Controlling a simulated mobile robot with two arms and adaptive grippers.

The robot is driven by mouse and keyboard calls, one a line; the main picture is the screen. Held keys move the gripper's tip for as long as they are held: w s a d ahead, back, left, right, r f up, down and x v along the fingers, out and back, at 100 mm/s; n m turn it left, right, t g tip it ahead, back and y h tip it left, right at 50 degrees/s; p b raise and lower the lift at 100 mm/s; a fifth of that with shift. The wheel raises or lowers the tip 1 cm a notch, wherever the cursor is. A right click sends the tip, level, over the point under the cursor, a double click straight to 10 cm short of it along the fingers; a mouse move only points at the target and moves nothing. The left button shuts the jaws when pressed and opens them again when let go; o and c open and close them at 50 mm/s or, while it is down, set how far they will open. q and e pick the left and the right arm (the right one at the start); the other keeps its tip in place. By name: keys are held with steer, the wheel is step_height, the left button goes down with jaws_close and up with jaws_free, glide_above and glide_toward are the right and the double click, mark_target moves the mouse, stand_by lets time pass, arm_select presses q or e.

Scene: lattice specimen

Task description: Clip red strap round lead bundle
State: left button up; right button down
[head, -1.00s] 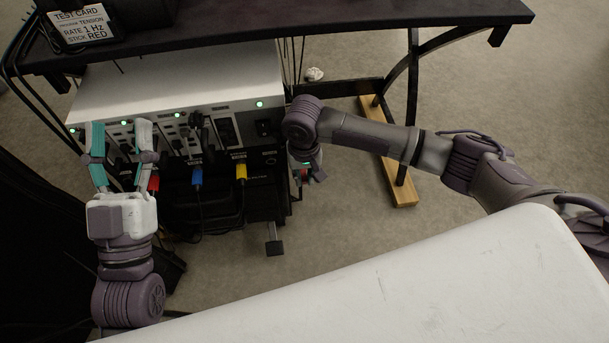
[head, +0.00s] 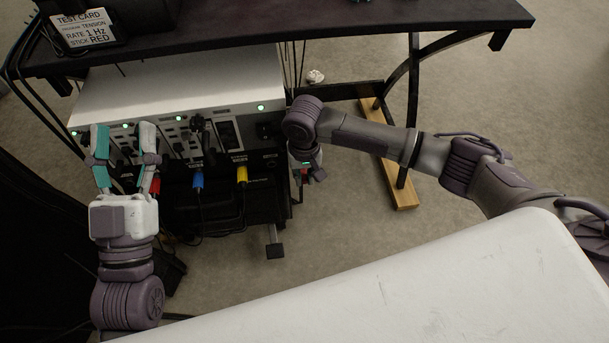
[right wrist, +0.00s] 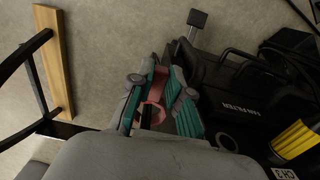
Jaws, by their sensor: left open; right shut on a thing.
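A red strap (right wrist: 152,112) shows as a small loop between the teal fingers of my right gripper (right wrist: 160,108), which is shut on it. A dark lead or rod runs beside the red loop. I cannot tell whether the strap goes round it. In the head view my right gripper (head: 304,170) hangs by the right end of the equipment box, mostly hidden by its own wrist, with a bit of red showing. My left gripper (head: 124,150) is open in front of the box's left side, with a red plug (head: 154,184) by its right finger. The lead bundle is not clearly visible.
The white equipment box (head: 180,85) stands under a black desk (head: 300,30). Blue (head: 197,179) and yellow (head: 242,174) plugs with leads are on its front. A black case marked "FAN FILTER" (right wrist: 235,100) is close to my right gripper. A wood-footed desk leg (head: 398,185) stands right.

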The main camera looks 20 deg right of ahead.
arm_select(q)
steer(key=shift+f+g, duration=0.3)
arm_select(e)
steer(key=shift+w, duration=0.35)
steer(key=c, duration=0.6)
jaws_free()
arm_select(q)
steer(key=shift+w, duration=0.1)
arm_select(e)
steer(key=shift+o, duration=0.2)
steer(key=shift+s, duration=0.1)
